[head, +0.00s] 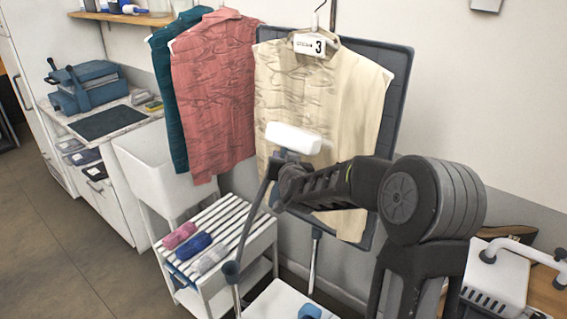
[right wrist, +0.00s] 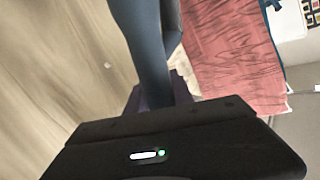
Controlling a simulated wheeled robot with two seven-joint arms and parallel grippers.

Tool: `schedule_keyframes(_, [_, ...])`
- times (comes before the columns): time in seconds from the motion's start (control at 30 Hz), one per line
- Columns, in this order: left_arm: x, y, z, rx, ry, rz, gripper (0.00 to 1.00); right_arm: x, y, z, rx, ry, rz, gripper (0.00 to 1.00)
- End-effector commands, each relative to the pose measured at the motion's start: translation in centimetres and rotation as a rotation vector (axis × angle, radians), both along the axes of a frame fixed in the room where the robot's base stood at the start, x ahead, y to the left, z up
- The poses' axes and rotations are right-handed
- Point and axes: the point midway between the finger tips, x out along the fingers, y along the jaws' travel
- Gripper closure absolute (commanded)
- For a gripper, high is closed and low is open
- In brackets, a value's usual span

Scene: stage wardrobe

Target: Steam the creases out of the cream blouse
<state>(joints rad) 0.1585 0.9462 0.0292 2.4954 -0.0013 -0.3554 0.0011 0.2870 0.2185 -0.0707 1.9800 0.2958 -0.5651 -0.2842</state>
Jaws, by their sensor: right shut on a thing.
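The cream blouse (head: 362,95) hangs on a hanger against a dark blue-grey board, with a tag marked 3 at its neck. Creases show across its left and upper parts; the right side looks smooth. A steamer with a white head (head: 293,137) and grey handle is in front of the blouse; I cannot tell if it touches. My right gripper (head: 283,179) is shut on the handle. In the right wrist view, the grey handle (right wrist: 146,45) rises from the gripper, with the cream cloth (right wrist: 50,90) at left. My left gripper is out of view.
A creased coral blouse (head: 213,95) and a teal garment (head: 167,90) hang to the left. A slatted rack (head: 237,215) holds rolled cloths. Floor is open at lower left.

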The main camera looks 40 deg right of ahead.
Motion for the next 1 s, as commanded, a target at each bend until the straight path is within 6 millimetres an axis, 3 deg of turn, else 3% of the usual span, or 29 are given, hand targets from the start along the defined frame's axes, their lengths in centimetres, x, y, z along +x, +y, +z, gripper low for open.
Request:
schedule_keyframes(0.2, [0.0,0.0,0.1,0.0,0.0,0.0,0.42,0.0,0.0,1.5,-0.001,-0.005,-0.001,1.0])
schedule_keyframes(0.77, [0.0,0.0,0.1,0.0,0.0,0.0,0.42,0.0,0.0,2.1,-0.001,-0.003,0.0,1.0])
schedule_keyframes(1.0, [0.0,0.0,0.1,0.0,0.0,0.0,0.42,0.0,0.0,3.3,-0.003,-0.005,-0.001,1.0])
